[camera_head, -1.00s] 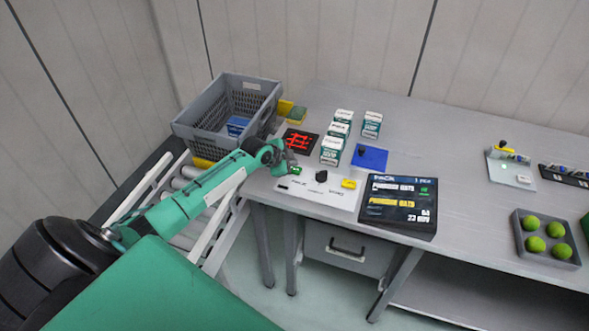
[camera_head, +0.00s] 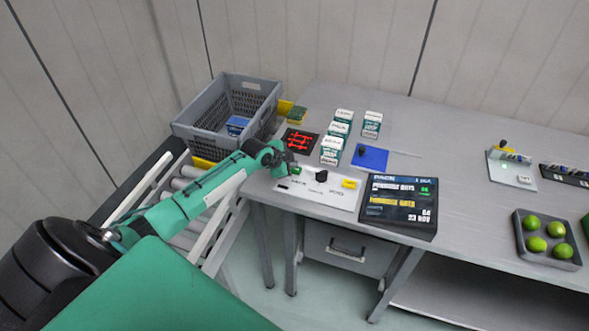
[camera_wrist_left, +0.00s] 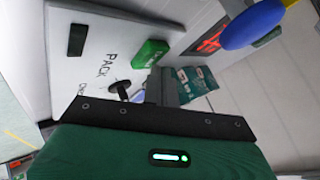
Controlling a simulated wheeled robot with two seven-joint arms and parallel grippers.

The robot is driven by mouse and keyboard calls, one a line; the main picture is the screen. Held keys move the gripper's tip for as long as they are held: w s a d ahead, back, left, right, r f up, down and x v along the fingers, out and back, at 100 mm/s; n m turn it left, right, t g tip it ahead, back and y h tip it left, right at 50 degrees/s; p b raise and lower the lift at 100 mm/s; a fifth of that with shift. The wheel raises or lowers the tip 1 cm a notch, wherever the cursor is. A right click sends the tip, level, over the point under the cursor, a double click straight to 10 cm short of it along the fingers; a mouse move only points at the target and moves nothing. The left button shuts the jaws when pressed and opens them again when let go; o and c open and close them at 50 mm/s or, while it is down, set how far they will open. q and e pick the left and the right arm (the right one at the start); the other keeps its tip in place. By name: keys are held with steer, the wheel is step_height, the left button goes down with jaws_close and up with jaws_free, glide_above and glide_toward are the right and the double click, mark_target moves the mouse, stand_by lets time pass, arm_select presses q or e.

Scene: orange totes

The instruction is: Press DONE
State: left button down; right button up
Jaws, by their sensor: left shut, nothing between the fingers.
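A white control panel (camera_head: 322,189) lies flat at the table's front left. It carries a green button (camera_head: 295,171), a black knob (camera_head: 321,176) and a yellow button (camera_head: 348,183). My left gripper (camera_head: 291,164) is shut and empty, with its tips low beside the green button. In the left wrist view the green button (camera_wrist_left: 150,53) lies just past the shut fingers (camera_wrist_left: 163,84); its lettering is too small to read surely. I cannot tell whether the tips touch it. My right gripper is not in view.
A dark screen (camera_head: 399,206) stands right of the panel. Behind are white-green boxes (camera_head: 338,128), a blue mat (camera_head: 370,158) and a black pad with red marks (camera_head: 299,140). A grey crate (camera_head: 195,137) is at the left. A tray (camera_head: 560,258) of green balls is at the right.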

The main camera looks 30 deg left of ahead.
arm_select(q)
steer(key=shift+f+b, duration=0.35)
steer(key=shift+f, duration=0.2)
stand_by(0.4)
steer(key=shift+r, duration=0.1)
steer(key=shift+r+p, duration=0.8)
steer(key=shift+r, duration=0.05)
steer(key=shift+r, duration=0.1)
step_height(320, 180, up, 5)
steer(key=p, duration=0.4)
stand_by(0.8)
